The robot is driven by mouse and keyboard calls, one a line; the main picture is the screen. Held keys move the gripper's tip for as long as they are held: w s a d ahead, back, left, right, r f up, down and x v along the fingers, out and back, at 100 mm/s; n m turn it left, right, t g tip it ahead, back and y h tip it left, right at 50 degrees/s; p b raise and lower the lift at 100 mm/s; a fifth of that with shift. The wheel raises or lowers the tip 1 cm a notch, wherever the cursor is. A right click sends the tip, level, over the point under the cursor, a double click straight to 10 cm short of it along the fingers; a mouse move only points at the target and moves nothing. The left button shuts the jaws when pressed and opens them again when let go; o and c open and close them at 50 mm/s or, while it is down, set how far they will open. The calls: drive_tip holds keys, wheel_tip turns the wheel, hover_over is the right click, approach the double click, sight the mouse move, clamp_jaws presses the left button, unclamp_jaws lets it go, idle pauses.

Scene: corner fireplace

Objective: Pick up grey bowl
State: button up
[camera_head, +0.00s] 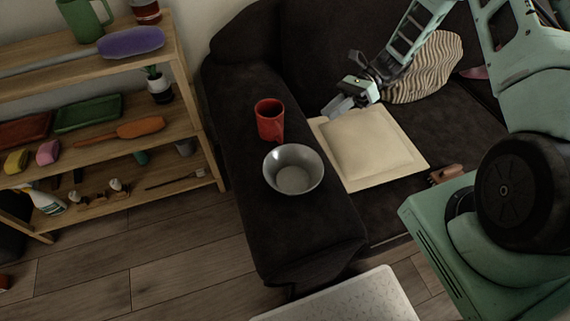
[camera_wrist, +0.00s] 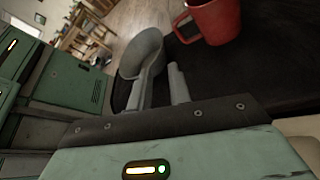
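The grey bowl (camera_head: 293,169) sits upright on the dark sofa's left armrest and looks empty. A red mug (camera_head: 269,117) stands just behind it, close to its rim. My gripper (camera_head: 340,107) is above the back edge of the cream square item, to the right of the mug and apart from the bowl. In the wrist view the bowl (camera_wrist: 141,52) shows beyond my gripper (camera_wrist: 165,78), partly covered by the left finger. The two fingers are apart, with nothing seen held between them. The mug (camera_wrist: 212,20) is at the upper right there.
The cream square item (camera_head: 408,172) lies on the sofa seat, with a striped cushion (camera_head: 428,68) behind. A small brown object (camera_head: 446,174) lies near the seat's front. A wooden shelf (camera_head: 190,130) stands left. A white surface (camera_head: 345,300) is in front. Floor shows between shelf and sofa.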

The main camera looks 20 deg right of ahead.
approach(275, 155)
drive_tip(key=shift+s+x, duration=0.25)
drive_tip(key=shift+x, duration=0.85)
drive_tip(key=shift+p+x, duration=0.45)
drive_tip(key=shift+x, duration=2.25)
drive_tip(key=shift+w, duration=0.2)
clamp_jaws()
